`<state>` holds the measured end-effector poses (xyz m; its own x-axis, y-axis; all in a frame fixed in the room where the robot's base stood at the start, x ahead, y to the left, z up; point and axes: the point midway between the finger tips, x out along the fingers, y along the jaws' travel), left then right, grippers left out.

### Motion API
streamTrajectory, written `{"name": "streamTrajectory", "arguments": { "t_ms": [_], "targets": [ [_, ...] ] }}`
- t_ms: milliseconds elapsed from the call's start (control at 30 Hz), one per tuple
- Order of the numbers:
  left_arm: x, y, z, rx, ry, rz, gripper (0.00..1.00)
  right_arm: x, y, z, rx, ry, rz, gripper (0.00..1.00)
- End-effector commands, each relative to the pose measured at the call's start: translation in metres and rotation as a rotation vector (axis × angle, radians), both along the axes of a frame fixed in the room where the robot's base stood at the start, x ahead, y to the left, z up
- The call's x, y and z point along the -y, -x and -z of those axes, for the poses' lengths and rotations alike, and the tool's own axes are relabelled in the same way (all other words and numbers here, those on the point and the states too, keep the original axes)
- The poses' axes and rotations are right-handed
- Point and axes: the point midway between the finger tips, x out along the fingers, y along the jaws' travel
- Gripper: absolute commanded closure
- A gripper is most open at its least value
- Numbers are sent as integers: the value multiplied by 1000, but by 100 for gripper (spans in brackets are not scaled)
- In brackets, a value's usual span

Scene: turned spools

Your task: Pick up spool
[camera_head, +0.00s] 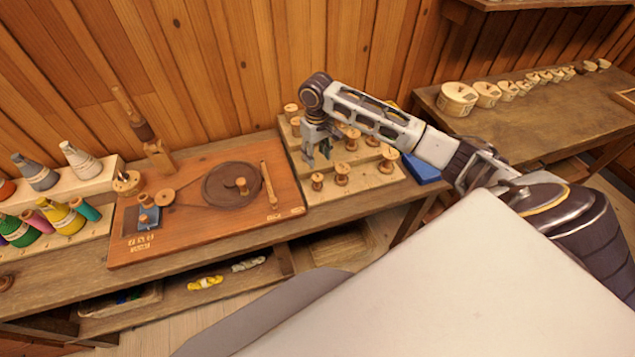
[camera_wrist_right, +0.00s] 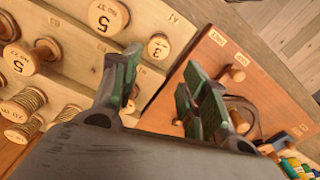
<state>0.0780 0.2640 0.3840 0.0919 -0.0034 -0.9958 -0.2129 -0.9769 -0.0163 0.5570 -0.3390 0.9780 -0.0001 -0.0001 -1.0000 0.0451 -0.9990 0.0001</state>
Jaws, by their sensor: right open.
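Several turned wooden spools stand on a pale stepped rack (camera_head: 372,186). In the front row are a small spool (camera_head: 317,181), a larger one (camera_head: 342,174) and one at the right (camera_head: 387,162). My right gripper (camera_head: 317,156) points down over the rack's left part, its fingers apart and nothing visible between them. In the right wrist view, the open fingers (camera_wrist_right: 158,85) have a small spool marked 3 (camera_wrist_right: 158,46) just beyond their tips. A larger spool marked 5 (camera_wrist_right: 107,16) stands to its left. Some spools behind carry thread (camera_wrist_right: 22,104). My left gripper is not in view.
A brown board (camera_head: 207,228) with a dark disc (camera_head: 232,185) lies left of the rack. Coloured thread cones (camera_head: 62,217) stand at the far left. A blue item (camera_head: 422,168) is right of the rack. A side table (camera_head: 540,105) carries several round containers.

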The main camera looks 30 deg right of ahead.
Motion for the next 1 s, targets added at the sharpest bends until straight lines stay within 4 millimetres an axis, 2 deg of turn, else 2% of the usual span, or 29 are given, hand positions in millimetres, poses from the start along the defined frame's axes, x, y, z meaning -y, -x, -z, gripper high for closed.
{"name": "streamTrajectory", "arguments": {
  "t_ms": [167,700,1000],
  "targets": [
    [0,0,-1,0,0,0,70,0,0,13,-2,-1,0,56],
    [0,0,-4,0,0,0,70,0,0,78,-1,0,0,56],
    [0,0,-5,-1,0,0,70,0,0,85,0,0,-1,56]
  ]
}}
